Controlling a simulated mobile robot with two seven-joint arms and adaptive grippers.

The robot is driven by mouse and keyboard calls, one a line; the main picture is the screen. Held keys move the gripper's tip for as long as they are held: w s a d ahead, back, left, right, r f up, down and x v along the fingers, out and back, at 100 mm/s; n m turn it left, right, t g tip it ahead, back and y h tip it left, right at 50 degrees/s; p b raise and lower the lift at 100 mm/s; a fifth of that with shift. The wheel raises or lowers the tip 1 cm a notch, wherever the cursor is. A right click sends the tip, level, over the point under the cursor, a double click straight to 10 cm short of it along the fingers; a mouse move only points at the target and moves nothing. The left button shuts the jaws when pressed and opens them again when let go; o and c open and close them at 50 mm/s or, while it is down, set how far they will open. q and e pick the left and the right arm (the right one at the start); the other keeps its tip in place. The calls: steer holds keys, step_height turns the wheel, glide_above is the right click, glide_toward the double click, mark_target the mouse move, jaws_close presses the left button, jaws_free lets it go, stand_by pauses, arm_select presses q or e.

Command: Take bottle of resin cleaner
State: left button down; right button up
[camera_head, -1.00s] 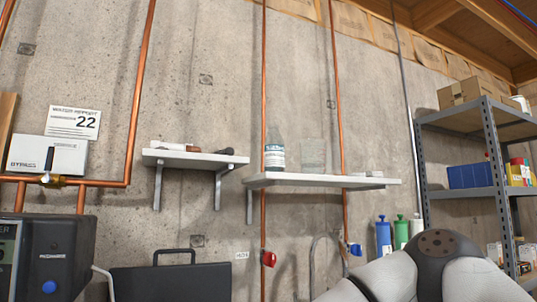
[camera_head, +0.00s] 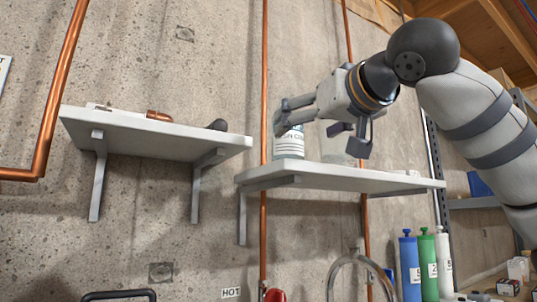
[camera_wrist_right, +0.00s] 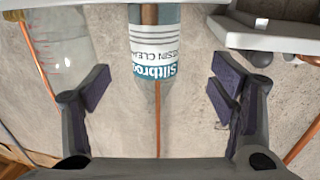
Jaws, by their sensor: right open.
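The bottle of resin cleaner (camera_head: 290,146), with a white and teal label, stands upright on the right white wall shelf (camera_head: 325,178). My right gripper (camera_head: 318,126) is open in front of its upper part and hides much of it. In the right wrist view, which looks upside down, the bottle (camera_wrist_right: 152,52) shows between and beyond the open fingers of the right gripper (camera_wrist_right: 158,88). No grip on it shows. My left gripper is not in view.
A clear beaker (camera_wrist_right: 60,45) stands beside the bottle on the same shelf. A second white shelf (camera_head: 150,130) with small items is to the left. Copper pipes (camera_head: 264,80) run up the concrete wall. Blue, green and white bottles (camera_head: 428,265) stand below right.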

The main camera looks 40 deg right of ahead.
mark_target(287, 135)
steer(key=x, duration=1)
steer(key=shift+d+r, duration=0.4)
steer(key=c, duration=1.5)
steer(key=shift+r, duration=0.2)
steer(key=shift+r, duration=0.25)
steer(key=shift+s+a+r, duration=0.4)
steer(key=shift+s+r, duration=1.65)
steer(key=shift+s, duration=0.25)
steer(key=shift+s+a+r, duration=0.35)
steer(key=shift+s+r, duration=1.65)
steer(key=shift+s, duration=0.3)
steer(key=shift+s+a+r, duration=0.4)
steer(key=shift+s+r, duration=1.65)
steer(key=shift+s, duration=0.3)
